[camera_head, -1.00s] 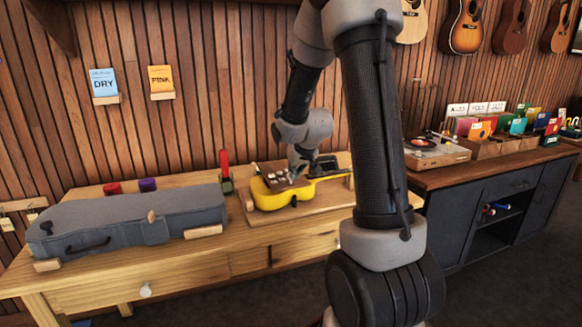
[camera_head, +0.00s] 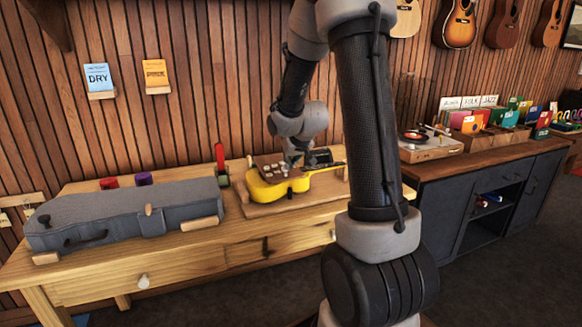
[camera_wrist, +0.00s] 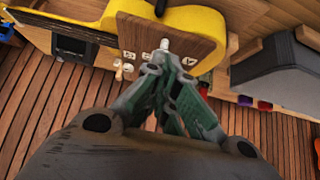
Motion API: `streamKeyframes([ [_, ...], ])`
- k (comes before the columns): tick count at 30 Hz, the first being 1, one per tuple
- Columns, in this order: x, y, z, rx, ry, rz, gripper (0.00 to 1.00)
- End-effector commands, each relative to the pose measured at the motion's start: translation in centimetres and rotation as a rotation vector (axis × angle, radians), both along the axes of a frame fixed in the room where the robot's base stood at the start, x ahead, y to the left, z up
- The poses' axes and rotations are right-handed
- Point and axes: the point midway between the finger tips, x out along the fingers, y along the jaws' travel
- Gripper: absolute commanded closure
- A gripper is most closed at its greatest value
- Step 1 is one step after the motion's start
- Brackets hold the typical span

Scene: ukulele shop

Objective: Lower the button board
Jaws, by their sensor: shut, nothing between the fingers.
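The button board is a small brown wooden panel (camera_head: 268,165) with pale buttons, over the body of the yellow ukulele (camera_head: 282,188). It appears tilted, but its exact angle is hard to tell. In the wrist view the board (camera_wrist: 186,42) lies across the yellow body (camera_wrist: 205,18), with a pale peg or button (camera_wrist: 164,44) near its edge. My gripper (camera_wrist: 166,66) has its green-padded fingers together and empty, with the tips close to that edge. Whether they touch it is unclear. In the head view the fingers are small and partly hidden by my wrist.
The ukulele rests on a wooden tray (camera_head: 250,210) on the workbench (camera_head: 205,250). A grey case (camera_head: 130,213) lies to the left, with red (camera_head: 109,183) and purple (camera_head: 144,179) cylinders behind it. A red upright piece (camera_head: 220,158) stands beside the tray. A record player (camera_head: 430,143) is right.

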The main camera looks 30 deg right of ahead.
Motion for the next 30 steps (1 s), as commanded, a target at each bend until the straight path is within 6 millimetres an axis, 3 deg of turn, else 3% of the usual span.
streamKeyframes([
  [2,0.7,0.5,2.0,-0.001,-0.007,0.003,1.00],
  [3,0.1,0.7,2.0,0.001,-0.001,0.001,1.00],
  [12,-6.5,1.9,-0.6,0.000,0.001,0.001,1.00],
  [18,-8.4,2.3,-1.3,-0.001,0.000,0.001,1.00],
  [26,-9.0,2.4,-1.7,0.003,0.019,0.001,1.00],
  [30,-11.6,2.9,-3.6,0.028,0.151,0.000,1.00],
])
